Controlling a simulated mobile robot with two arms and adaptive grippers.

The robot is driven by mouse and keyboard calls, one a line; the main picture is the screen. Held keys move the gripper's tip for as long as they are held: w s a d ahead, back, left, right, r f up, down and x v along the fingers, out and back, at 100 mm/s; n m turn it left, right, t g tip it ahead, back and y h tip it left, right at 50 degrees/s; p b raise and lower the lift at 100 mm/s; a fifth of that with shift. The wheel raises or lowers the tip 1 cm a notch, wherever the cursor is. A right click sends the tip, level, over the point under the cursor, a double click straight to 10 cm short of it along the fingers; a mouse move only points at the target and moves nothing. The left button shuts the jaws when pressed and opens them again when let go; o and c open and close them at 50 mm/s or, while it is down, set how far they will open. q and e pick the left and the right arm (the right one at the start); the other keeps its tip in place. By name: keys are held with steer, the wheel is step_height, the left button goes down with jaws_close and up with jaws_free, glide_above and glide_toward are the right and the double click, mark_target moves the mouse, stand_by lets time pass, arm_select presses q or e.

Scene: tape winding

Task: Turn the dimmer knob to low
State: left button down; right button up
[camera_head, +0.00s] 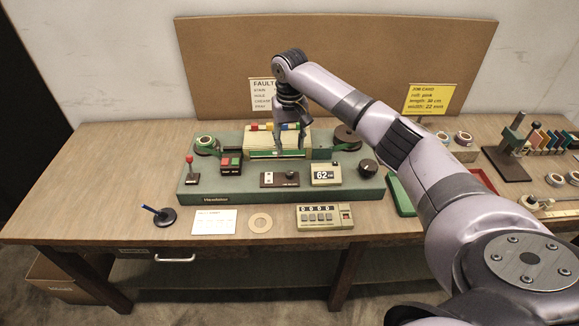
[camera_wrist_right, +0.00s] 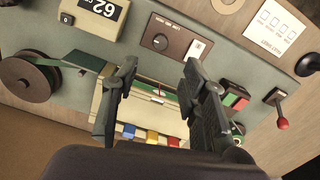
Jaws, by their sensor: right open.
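A brown control plate (camera_head: 279,180) sits on the front of the green tape machine. It carries a small dark round knob (camera_head: 291,176) at its right and a white switch (camera_head: 268,178) at its left. I take this knob as the dimmer. In the right wrist view, seen upside down, the knob (camera_wrist_right: 160,42) has a light pointer mark; its setting is too small to read. My right gripper (camera_head: 289,143) is above the cream box, behind the plate. In the wrist view its fingers (camera_wrist_right: 161,66) are spread and empty, apart from the knob. My left gripper is not in view.
A larger black knob (camera_head: 368,168) stands at the machine's right. A "62" display (camera_head: 326,174) is beside the plate. A red-tipped lever (camera_head: 189,170) and red and green buttons (camera_head: 231,164) stand left. A counter (camera_head: 324,217) lies in front. Tape reels (camera_head: 346,138) stand behind.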

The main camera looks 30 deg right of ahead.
mark_target(290, 173)
step_height(290, 173, down, 10)
steer(key=shift+f+p, duration=0.25)
steer(key=shift+p, duration=0.4)
jaws_close()
